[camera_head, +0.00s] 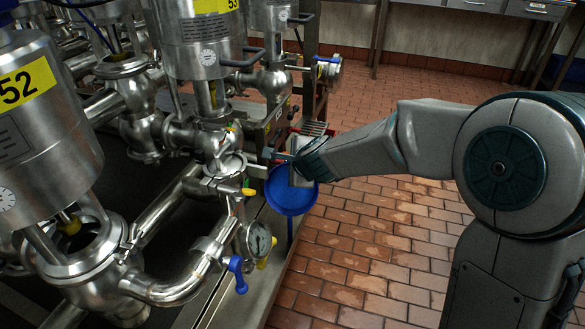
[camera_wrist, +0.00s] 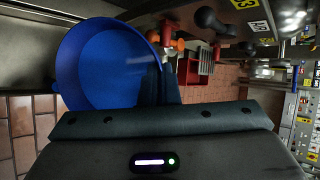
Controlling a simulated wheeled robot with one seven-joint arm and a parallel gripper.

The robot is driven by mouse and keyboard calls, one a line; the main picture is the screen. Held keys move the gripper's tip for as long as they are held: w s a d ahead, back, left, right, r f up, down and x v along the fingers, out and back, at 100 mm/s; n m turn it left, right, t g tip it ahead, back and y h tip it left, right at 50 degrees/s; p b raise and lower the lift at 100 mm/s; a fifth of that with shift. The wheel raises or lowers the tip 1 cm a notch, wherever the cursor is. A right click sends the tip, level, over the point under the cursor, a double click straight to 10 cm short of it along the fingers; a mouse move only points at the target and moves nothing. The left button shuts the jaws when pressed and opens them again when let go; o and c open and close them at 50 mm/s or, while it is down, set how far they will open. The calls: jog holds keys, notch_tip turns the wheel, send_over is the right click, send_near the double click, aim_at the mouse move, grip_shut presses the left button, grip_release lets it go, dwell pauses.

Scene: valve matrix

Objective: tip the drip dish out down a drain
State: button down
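A round blue dish (camera_head: 291,196) is at the edge of the metal skid in the head view, its open side toward the camera. In the wrist view the blue dish (camera_wrist: 105,62) fills the upper left and its inside looks empty. My gripper (camera_head: 280,160) is at the dish's upper edge. In the wrist view the dark fingers (camera_wrist: 162,86) are close together at the right side of the rim, one on each side of it. The contact itself is partly hidden. A blue upright piece shows below the dish; I cannot tell whether it is joined to it. I cannot make out a drain.
Steel valves and pipes, with tags 52 (camera_head: 25,85) and 53, crowd the left. A pressure gauge (camera_head: 257,240) and a blue-handled valve (camera_head: 237,272) stand just left of the dish. Red tiled floor (camera_head: 360,240) is open to the right. A bench (camera_head: 500,8) stands at the back.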

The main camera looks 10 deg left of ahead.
jog(key=shift+s+d+r+t+y+b, duration=0.15)
jog(key=shift+s+t+b, duration=0.25)
jog(key=shift+b, duration=1.35)
jog(key=shift+s+d+f+t+y+b, duration=0.15)
jog(key=shift+s+t+b, duration=0.25)
jog(key=shift+b, duration=1.35)
jog(key=shift+s+r+n+t, duration=0.2)
jog(key=shift+s+n+t, duration=0.2)
jog(key=shift+s+t, duration=0.4)
jog(key=shift+s, duration=0.1)
dwell(0.9)
